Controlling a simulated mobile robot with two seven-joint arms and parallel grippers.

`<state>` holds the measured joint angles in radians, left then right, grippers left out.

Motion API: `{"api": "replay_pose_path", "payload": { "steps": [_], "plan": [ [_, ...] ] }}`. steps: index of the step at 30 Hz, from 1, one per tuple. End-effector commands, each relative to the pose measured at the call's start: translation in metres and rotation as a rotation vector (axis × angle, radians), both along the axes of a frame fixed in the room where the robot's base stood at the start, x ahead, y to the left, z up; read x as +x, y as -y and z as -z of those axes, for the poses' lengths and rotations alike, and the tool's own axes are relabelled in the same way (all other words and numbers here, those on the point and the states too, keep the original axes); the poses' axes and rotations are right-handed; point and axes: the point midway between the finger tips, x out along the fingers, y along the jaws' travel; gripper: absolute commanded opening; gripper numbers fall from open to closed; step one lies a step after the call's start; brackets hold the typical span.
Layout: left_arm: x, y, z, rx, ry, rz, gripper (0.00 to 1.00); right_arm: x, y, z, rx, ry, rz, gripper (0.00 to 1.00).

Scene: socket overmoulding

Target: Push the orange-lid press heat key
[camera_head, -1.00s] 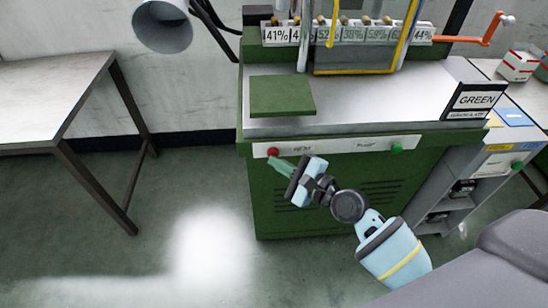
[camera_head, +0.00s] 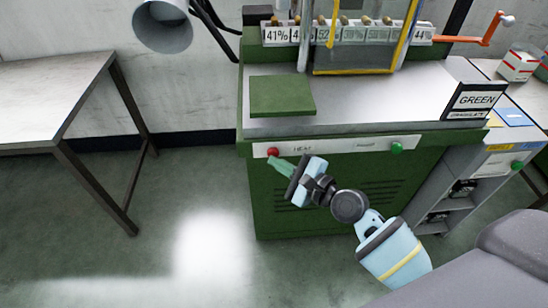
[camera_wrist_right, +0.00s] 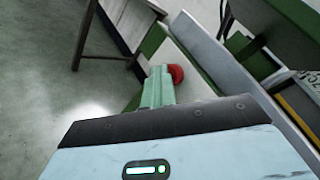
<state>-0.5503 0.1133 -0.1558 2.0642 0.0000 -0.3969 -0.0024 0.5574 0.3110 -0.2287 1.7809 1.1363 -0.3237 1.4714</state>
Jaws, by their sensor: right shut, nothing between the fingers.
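A green press (camera_head: 330,190) stands in front of me with a white key strip (camera_head: 330,147) along its front edge. A round red key (camera_head: 272,152) sits at the strip's left end, beside the word HEAT. My right gripper (camera_head: 276,163) is shut and empty, its pale green fingertips at the red key. In the right wrist view the fingertips (camera_wrist_right: 160,76) overlap the left edge of the red key (camera_wrist_right: 176,74); I cannot tell whether they touch it. No orange lid shows clearly. My left gripper is not in view.
A green key (camera_head: 397,148) is at the strip's right end. An orange crank handle (camera_head: 487,32) sticks out at the upper right. A grey cabinet (camera_head: 470,185) stands right of the press. A table (camera_head: 50,90) is at the left, with open floor between.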

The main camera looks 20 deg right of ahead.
Motion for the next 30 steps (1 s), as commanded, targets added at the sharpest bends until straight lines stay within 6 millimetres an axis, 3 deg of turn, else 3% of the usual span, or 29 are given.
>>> {"api": "replay_pose_path", "payload": {
  "steps": [14,30],
  "plan": [
    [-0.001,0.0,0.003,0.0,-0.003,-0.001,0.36,0.013,0.007,-0.002,-0.001,0.008,0.011,0.0],
    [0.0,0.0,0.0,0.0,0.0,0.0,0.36,0.01,0.008,-0.003,-0.003,0.011,0.013,0.0]
  ]
}}
